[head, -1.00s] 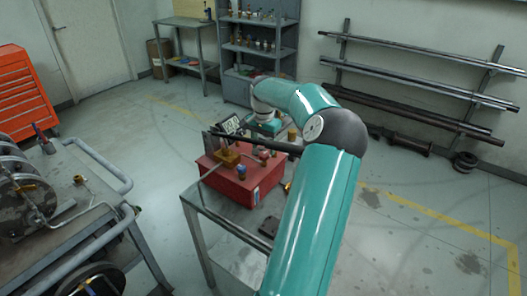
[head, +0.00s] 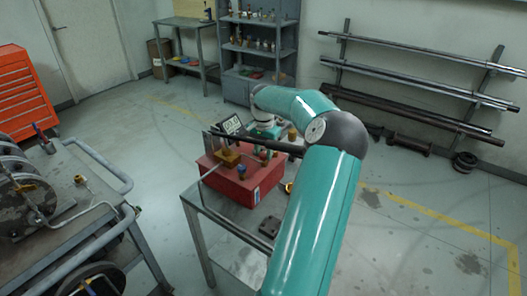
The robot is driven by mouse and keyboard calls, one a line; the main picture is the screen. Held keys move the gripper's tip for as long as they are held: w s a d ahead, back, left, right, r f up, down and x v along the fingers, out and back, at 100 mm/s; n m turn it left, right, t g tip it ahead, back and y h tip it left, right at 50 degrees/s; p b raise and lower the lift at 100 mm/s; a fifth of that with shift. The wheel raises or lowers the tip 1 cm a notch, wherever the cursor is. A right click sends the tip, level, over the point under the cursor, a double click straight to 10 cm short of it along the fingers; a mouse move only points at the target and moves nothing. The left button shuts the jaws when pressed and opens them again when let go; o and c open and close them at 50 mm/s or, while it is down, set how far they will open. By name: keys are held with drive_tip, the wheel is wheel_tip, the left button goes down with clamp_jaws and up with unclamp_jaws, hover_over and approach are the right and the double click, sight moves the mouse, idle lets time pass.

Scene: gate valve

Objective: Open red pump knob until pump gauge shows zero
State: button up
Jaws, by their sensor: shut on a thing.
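The red pump (head: 240,187) sits on a grey metal cart, with a long black handle (head: 262,145) across its top. The pump gauge (head: 231,123) is a small tilted display at the pump's back; its digits are too small to read surely. My teal arm reaches over from the right, and its wrist comes down behind the handle. My gripper (head: 266,150) is at the back right of the pump top, shut at the small pump knob. The fingers and most of the knob are hidden or too small to make out.
A brass fitting (head: 287,187) and a dark flat block (head: 269,226) lie on the cart's right side. Another cart (head: 75,225) with piping and a gate valve stands at left. A shelf (head: 258,50) and pipe rack (head: 420,90) line the walls. Open floor lies between.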

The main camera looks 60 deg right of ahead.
sight(263, 154)
drive_tip(key=shift+w+a+f+n, duration=0.1)
drive_tip(key=shift+a+f+n, duration=0.2)
drive_tip(key=shift+n, duration=0.2)
drive_tip(key=shift+d+r+n, duration=0.3)
drive_tip(key=shift+r+n, duration=0.05)
drive_tip(key=shift+n, duration=0.65)
drive_tip(key=o, duration=1)
drive_tip(key=shift+r, duration=0.1)
drive_tip(key=shift+c, duration=0.2)
wheel_tip(263, 154, up, 14)
